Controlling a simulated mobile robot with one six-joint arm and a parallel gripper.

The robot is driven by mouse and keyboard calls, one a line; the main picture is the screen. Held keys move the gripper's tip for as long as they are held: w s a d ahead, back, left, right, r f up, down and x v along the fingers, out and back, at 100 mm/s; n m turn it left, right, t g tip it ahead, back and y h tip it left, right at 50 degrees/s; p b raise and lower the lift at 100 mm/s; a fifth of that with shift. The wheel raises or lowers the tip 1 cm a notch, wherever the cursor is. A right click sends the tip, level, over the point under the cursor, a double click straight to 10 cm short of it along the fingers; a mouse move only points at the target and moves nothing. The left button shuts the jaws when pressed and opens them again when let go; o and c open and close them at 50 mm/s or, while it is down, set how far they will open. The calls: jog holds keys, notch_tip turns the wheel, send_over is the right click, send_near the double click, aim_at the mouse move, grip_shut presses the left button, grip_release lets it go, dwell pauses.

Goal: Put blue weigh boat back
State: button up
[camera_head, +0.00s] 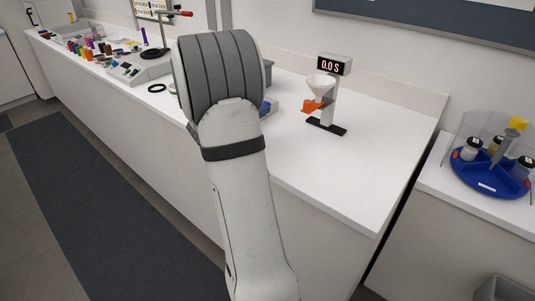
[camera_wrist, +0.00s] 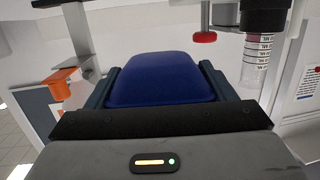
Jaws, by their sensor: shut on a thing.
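The blue weigh boat (camera_wrist: 160,72) fills the middle of the wrist view, between the two dark fingers of my gripper (camera_wrist: 158,88). My gripper is shut on it. The boat's far side and underside are hidden. In the head view my arm covers the gripper. A small blue patch (camera_head: 266,106) shows just right of my arm over the white counter; I cannot tell whether it is the boat.
A stand with a white funnel, an orange spout (camera_head: 312,106) and a "0.0 S" display (camera_head: 333,65) is on the counter (camera_head: 357,170). A blue carousel (camera_head: 490,178) with jars stands far right. Tools and colourful jars (camera_head: 85,47) crowd the far left. The counter's front right is clear.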

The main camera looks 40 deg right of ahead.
jog(key=s+d, duration=0.1)
jog(key=s+m+g, duration=0.1)
jog(key=s+d+g+b, duration=0.1)
jog(key=shift+s+d+f, duration=0.2)
jog(key=shift+d+f, duration=0.1)
jog(key=shift+d, duration=0.05)
notch_tip(320, 180, down, 4)
jog(key=shift+f+b, duration=0.2)
jog(key=shift+b, duration=0.15)
jog(key=shift+f+b, duration=0.35)
jog(key=shift+f, duration=2)
jog(key=o, duration=1)
